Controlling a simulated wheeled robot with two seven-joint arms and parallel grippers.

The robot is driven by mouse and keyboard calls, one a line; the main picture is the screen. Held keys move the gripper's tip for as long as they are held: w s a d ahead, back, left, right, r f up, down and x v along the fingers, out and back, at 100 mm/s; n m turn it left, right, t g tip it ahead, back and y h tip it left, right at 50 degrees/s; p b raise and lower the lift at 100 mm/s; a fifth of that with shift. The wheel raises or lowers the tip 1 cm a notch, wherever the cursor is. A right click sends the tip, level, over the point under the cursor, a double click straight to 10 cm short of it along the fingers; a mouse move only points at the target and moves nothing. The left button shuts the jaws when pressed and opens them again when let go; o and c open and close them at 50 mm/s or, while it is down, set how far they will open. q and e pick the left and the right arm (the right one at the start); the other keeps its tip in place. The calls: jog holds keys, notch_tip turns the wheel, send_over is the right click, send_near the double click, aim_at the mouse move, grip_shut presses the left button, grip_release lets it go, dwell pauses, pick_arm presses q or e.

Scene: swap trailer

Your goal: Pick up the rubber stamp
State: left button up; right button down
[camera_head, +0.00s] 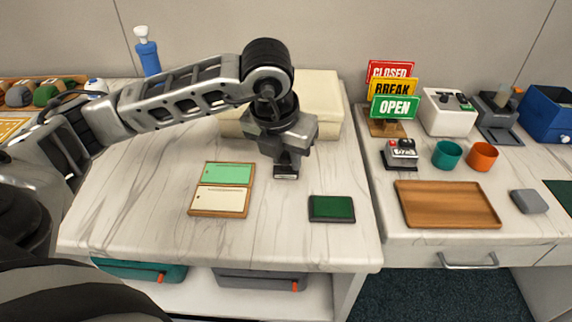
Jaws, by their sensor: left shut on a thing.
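My left arm reaches in from the left over the marble-look counter. My left gripper (287,160) points down and is shut on the rubber stamp (286,173). Only the stamp's dark lower block with a pale label shows below the fingers; its upper part is hidden. The stamp is at or just above the counter; I cannot tell whether it touches. A dark green ink pad (331,208) lies in front and to the right. A wooden tray with green and cream cards (221,189) lies to the left. My right gripper is out of view.
A cream box (321,104) stands behind the gripper. On the right counter are a wooden tray (447,204), a teal cup (447,154), an orange cup (482,157), a small labelled device (400,153) and stacked signs (394,107). The counter's front left is clear.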

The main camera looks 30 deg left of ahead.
aim_at(287, 153)
pick_arm(q)
jog(key=shift+r, duration=0.55)
notch_tip(287, 153, up, 3)
jog(key=shift+d+f, duration=0.15)
jog(key=shift+f, duration=0.05)
jog(key=s+d+r, duration=0.3)
jog(key=s+d+r+p, duration=0.1)
jog(key=s+d+r, duration=0.1)
jog(key=s+r, duration=0.1)
jog(key=s+d+r+p, duration=0.1)
jog(key=s+d+r, duration=0.2)
jog(key=s, duration=0.1)
jog(key=shift+s+d+r, duration=0.15)
jog(key=shift+s+d, duration=0.15)
jog(key=shift+s, duration=0.1)
